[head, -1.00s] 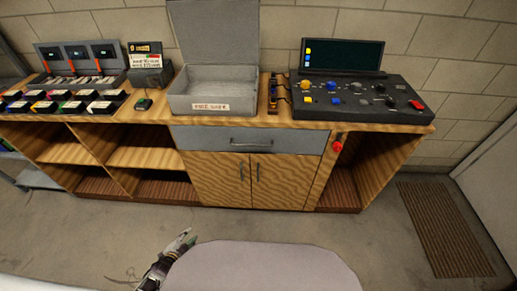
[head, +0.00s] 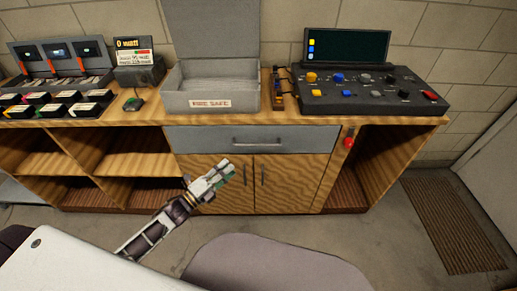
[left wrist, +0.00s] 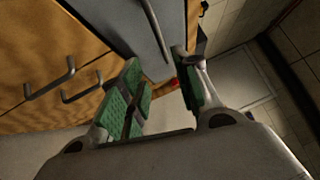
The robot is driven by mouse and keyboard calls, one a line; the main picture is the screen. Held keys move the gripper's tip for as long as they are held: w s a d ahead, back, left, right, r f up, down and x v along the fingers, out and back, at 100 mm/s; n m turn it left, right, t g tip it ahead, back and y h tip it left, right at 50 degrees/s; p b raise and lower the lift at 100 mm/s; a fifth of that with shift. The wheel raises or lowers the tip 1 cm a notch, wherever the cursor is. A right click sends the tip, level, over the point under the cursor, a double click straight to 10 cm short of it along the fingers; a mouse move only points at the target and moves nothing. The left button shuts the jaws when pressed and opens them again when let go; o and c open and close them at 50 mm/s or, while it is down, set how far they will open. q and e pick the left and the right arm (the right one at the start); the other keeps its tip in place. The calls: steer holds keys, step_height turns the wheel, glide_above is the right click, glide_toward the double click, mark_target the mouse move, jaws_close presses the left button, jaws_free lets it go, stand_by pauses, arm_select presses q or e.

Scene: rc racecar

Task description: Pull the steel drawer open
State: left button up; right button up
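The grey steel drawer (head: 215,141) is shut under the bench top, with a horizontal bar handle (head: 257,141) on its front. My left gripper (head: 222,172) is in front of the cupboard doors, below and to the left of the handle. In the left wrist view the green-padded fingers (left wrist: 160,90) are spread apart with nothing between them. The drawer front (left wrist: 135,22) and its handle (left wrist: 156,30) show beyond the fingers there, apart from them. My right gripper is not in view.
An open box marked fire safe (head: 212,98) stands on the bench above the drawer. A control console (head: 365,92) is to its right. Wooden doors with upright handles (head: 264,175) are below the drawer. A red knob (head: 349,142) hangs at the right.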

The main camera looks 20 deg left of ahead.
arm_select(q)
steer(key=shift+d+r, duration=0.1)
steer(key=shift+r, duration=0.1)
steer(key=shift+w, duration=0.1)
steer(key=r, duration=0.2)
glide_above(253, 148)
steer(key=s+d, duration=0.1)
steer(key=s, duration=0.3)
steer(key=shift+s+d+f+b, duration=0.1)
steer(key=shift+s+d+b, duration=0.1)
steer(key=shift+b, duration=0.25)
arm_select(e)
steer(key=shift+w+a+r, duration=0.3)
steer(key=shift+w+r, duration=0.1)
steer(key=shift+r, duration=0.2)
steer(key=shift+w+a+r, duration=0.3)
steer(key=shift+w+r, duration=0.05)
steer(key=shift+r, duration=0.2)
arm_select(q)
jaws_close()
